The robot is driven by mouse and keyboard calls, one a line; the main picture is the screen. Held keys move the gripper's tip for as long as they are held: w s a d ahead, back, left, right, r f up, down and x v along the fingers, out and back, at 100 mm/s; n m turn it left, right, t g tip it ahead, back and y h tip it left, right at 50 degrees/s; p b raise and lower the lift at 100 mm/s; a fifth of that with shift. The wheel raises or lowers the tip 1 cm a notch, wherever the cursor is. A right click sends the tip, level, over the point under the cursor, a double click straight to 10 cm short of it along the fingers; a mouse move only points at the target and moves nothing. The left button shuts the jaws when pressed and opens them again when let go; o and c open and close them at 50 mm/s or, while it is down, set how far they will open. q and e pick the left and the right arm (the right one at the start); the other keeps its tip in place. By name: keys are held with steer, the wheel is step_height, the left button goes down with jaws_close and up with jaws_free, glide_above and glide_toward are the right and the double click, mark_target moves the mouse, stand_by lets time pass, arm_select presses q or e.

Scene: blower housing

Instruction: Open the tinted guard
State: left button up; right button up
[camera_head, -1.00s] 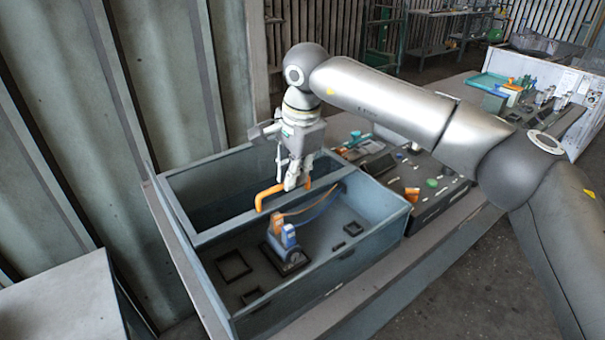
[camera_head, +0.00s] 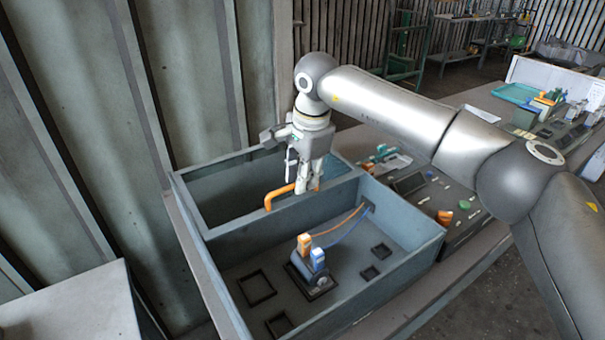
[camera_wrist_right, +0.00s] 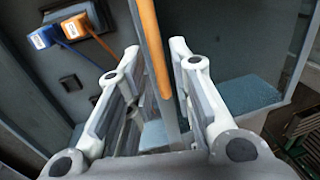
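The orange handle (camera_head: 280,196) stands at the divider between the two compartments of the grey-blue housing (camera_head: 215,252). A dark see-through surface (camera_head: 228,198) at the rear compartment looks like the tinted guard; its edges are hard to make out, and it looks down. My right gripper (camera_head: 308,190) points down at the handle and hides part of it. In the right wrist view, the orange bar (camera_wrist_right: 150,40) runs between the two spread fingers of my right gripper (camera_wrist_right: 155,52), with a gap on both sides. My left gripper is not in view.
The front compartment holds an orange connector (camera_head: 304,243) and a blue connector (camera_head: 317,259) with cables, plus several dark square frames. A dark panel with buttons (camera_head: 435,200) stands right of the housing. A ribbed wall is close on the left.

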steer(key=shift+o, duration=0.4)
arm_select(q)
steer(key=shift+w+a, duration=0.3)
arm_select(e)
step_height(320, 180, up, 12)
steer(key=s+d, duration=0.1)
steer(key=shift+s+d, duration=0.15)
steer(key=shift+s, duration=0.25)
